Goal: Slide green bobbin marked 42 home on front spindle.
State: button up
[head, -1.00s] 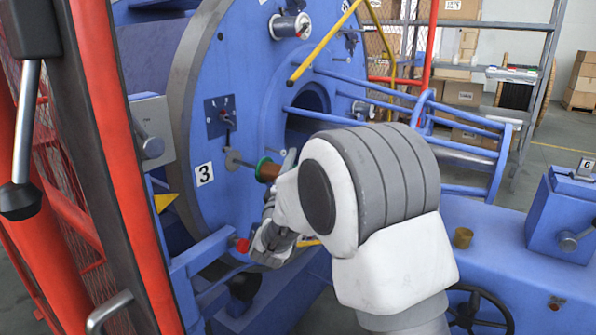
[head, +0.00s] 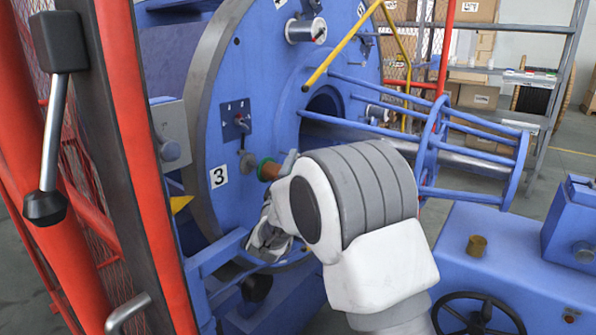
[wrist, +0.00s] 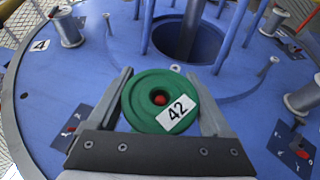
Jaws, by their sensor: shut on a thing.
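The green bobbin marked 42 (wrist: 142,88) is between the jaws of my gripper (wrist: 162,76), which is shut on it. Its green flange and white 42 label face the wrist camera. A red spot shows in the centre of its bore. In the head view the bobbin (head: 271,171) shows copper-brown winding and a green flange towards the blue disc. The grey front spindle (head: 247,161) shows just left of that flange, by the number 3 plate. How far the bobbin is on the spindle I cannot tell.
The large blue disc (head: 210,125) carries other bobbins, such as the silver one (head: 306,31). Blue rods and a ring (head: 432,140) stand out to the right. A yellow bar (head: 340,45) slants above. A red guard post (head: 135,150) stands at left.

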aim_at(268, 181)
jog(key=shift+w+a+p, duration=0.3)
jog(key=shift+w+a, duration=0.25)
jog(key=shift+a, duration=0.25)
jog(key=shift+w+a+p, duration=0.3)
jog(key=shift+w+a, duration=0.2)
jog(key=shift+a, duration=0.3)
jog(key=shift+w+a+p, duration=0.3)
jog(key=shift+w+a, duration=0.25)
jog(key=shift+a, duration=0.25)
jog(key=o, duration=1.4)
jog(key=shift+o, duration=0.4)
jog(key=shift+s, duration=0.1)
jog(key=shift+v, duration=4.45)
